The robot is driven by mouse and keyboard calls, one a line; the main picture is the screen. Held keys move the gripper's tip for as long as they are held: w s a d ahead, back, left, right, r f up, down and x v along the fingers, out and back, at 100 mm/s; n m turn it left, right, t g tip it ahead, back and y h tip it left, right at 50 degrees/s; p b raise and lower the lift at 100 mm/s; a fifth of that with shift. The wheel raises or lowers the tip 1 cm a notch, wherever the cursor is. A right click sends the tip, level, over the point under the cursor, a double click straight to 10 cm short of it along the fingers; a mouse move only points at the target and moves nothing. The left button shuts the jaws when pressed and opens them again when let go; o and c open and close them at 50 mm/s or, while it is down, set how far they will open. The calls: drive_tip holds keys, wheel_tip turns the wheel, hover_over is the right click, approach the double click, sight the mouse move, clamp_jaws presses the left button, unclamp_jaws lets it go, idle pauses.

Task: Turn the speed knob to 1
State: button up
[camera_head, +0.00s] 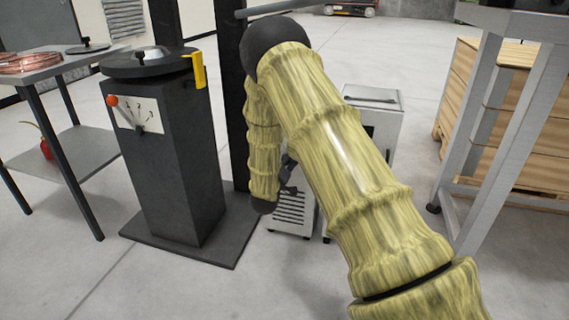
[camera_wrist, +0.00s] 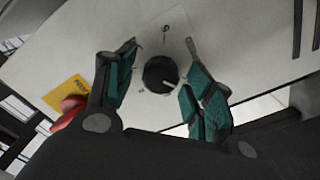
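The speed knob (camera_wrist: 160,73) is round and black with a short white pointer mark, set on a pale panel (camera_wrist: 215,22) in the wrist view. Its pointer aims to the lower right in that picture. A dark character is printed above it, and a small faint mark lies at its lower left. My gripper (camera_wrist: 160,52) is open, with one teal-padded finger on each side of the knob. I cannot tell whether either finger touches it. In the head view my arm hides the knob and most of my gripper (camera_head: 288,175).
A red part (camera_wrist: 68,113) and a yellow label (camera_wrist: 67,93) sit left of my gripper. In the head view a black pedestal (camera_head: 175,170) with a red-tipped lever stands left of my arm. A pale cabinet (camera_head: 385,125) is partly behind my arm. Wooden crates (camera_head: 515,125) stand right.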

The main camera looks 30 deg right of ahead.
drive_tip(key=c, duration=0.9)
drive_tip(key=shift+o, duration=0.2)
drive_tip(key=shift+r+p, duration=0.1)
drive_tip(key=shift+p, duration=0.35)
drive_tip(key=shift+s+m+p, duration=0.1)
drive_tip(key=shift+m+p, duration=3.9)
drive_tip(key=shift+m, duration=0.8)
drive_tip(key=shift+d, duration=0.1)
